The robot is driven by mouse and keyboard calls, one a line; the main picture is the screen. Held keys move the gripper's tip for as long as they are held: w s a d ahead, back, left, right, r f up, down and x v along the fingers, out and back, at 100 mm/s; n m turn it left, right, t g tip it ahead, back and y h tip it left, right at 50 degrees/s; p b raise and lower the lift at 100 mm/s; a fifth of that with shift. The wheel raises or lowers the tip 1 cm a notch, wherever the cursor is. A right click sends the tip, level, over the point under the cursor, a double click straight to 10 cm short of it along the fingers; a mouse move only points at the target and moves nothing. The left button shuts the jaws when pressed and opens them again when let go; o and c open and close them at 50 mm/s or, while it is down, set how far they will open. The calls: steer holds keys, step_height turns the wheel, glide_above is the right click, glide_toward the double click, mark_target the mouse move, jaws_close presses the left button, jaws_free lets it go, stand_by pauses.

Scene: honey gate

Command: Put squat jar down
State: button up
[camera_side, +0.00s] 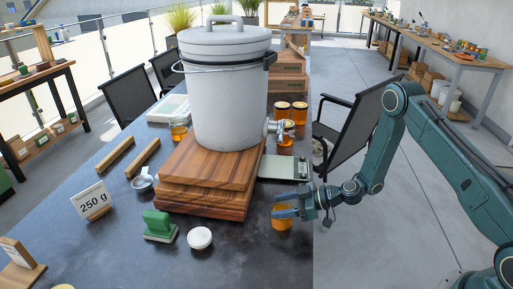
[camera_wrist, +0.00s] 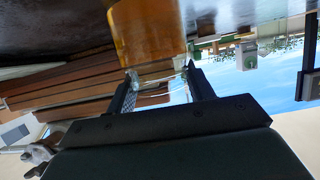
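The squat jar (camera_side: 282,223) holds amber honey and is open at the top, with clear glass above the honey. It is at the right edge of the dark table, in front of the scale. In the wrist view the jar (camera_wrist: 145,32) appears upside down, its far end cut off by the frame. My gripper (camera_side: 286,211) has its fingers on either side of the jar's upper glass, and in the wrist view the gripper (camera_wrist: 160,78) seems to press both sides. The jar looks upright and at or very near the table top; I cannot tell whether its base touches.
A big white honey tank (camera_side: 228,95) with a tap (camera_side: 276,130) stands on stacked wooden boards (camera_side: 205,180). A scale (camera_side: 285,167) and lidded jars (camera_side: 299,112) are behind.

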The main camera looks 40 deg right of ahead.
steer(key=o, duration=0.4)
steer(key=shift+d+r, duration=0.1)
steer(key=shift+r, duration=0.05)
steer(key=v, duration=1.2)
stand_by(0.6)
